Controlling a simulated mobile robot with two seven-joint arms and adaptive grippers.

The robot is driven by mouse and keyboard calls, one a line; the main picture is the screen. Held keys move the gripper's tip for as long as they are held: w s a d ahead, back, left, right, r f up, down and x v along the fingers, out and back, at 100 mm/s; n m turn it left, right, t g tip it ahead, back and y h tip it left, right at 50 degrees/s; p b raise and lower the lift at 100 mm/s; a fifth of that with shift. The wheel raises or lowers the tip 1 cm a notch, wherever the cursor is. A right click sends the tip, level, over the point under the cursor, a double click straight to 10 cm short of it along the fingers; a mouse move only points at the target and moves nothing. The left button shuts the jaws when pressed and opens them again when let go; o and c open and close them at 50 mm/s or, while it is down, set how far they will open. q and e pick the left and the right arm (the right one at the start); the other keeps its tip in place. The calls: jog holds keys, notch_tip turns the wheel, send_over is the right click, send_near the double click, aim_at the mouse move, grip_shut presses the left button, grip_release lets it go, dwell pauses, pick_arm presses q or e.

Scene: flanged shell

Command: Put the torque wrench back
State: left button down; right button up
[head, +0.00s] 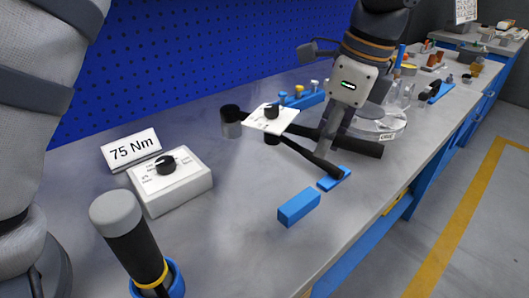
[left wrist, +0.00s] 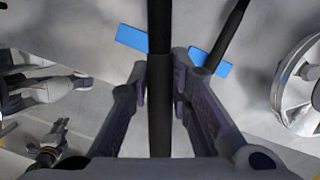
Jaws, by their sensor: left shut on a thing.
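My left gripper (head: 338,140) is shut on the black bar-like handle of the torque wrench (head: 368,149), above the bench. In the left wrist view the wrench (left wrist: 159,105) runs upright between the gripper's fingers (left wrist: 165,75), its thinner shaft toward the top. A second dark rod (head: 310,157) lies nearer in the head view, one end by a small blue block (head: 333,179). A second blue block (head: 298,207) is bare. In the left wrist view both blocks show, one left (left wrist: 132,38) and one right of the wrench. The wrench's far end is hard to make out.
A dial box (head: 172,185) with a "75 Nm" sign (head: 132,149) stands at left. A white dial plate (head: 270,119), a grey cylinder (head: 231,124) and a clear flanged shell (head: 388,125) are near the arm. A black-handled tool (head: 125,235) stands in front.

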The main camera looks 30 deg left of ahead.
pick_arm(q)
jog(key=w+a+f, duration=0.4)
jog(key=a+f, duration=0.1)
jog(key=w+a+f+b, duration=0.1)
jog(key=w+a+f, duration=0.1)
jog(key=shift+a+f, duration=0.35)
jog(key=shift+w+x, duration=0.1)
jog(key=shift+x, duration=0.85)
jog(key=shift+w+x, duration=0.15)
jog(key=shift+x, duration=0.75)
jog(key=shift+d+f, duration=0.1)
jog(key=shift+f, duration=0.05)
jog(key=c, duration=1.8)
grip_release()
jog(key=shift+f, duration=0.1)
jog(key=shift+o, duration=0.2)
jog(key=v, duration=1.2)
